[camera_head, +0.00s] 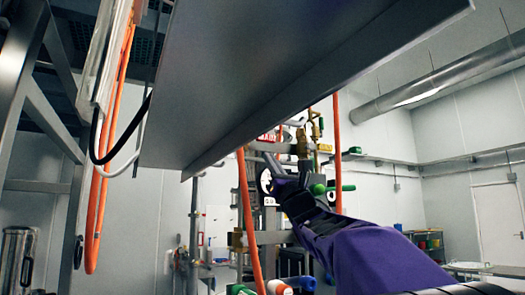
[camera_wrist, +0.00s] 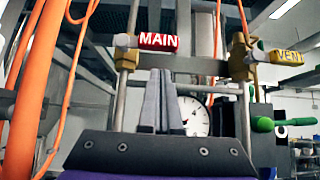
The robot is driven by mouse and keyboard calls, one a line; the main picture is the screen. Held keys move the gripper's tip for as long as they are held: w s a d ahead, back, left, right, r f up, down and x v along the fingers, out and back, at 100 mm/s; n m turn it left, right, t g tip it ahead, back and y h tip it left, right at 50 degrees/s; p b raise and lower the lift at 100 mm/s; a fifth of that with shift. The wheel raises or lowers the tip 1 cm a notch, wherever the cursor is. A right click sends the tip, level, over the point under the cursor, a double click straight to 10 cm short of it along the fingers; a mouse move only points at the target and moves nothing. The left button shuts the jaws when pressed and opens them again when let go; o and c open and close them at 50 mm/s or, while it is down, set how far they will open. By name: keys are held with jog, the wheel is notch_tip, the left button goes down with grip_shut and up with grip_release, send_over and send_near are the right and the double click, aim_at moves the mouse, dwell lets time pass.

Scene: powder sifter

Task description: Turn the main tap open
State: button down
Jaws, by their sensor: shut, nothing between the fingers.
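In the wrist view the main tap is a red lever marked MAIN (camera_wrist: 158,40) on a brass valve body (camera_wrist: 126,55), left of the centre. The lever points right, roughly level. My gripper (camera_wrist: 160,72) is shut and empty, its two grey fingers together, pointing up just below the MAIN lever in the picture. I cannot tell whether they touch it. In the head view my gripper (camera_head: 271,160) is at the end of my purple arm, among the pipes, and a bit of the red label (camera_head: 267,137) shows above it.
A yellow VENT lever (camera_wrist: 287,57) on another brass valve (camera_wrist: 240,57) is at right. A round gauge (camera_wrist: 195,115) sits behind the fingers. A green handle (camera_wrist: 264,124) is lower right. Orange hoses (camera_wrist: 38,90) hang at left. A large grey panel (camera_head: 270,70) overhangs in the head view.

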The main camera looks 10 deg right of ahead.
jog(key=shift+s+r+p, duration=0.1)
jog(key=shift+r+p, duration=0.2)
jog(key=shift+r, duration=0.85)
jog(key=shift+d, duration=0.1)
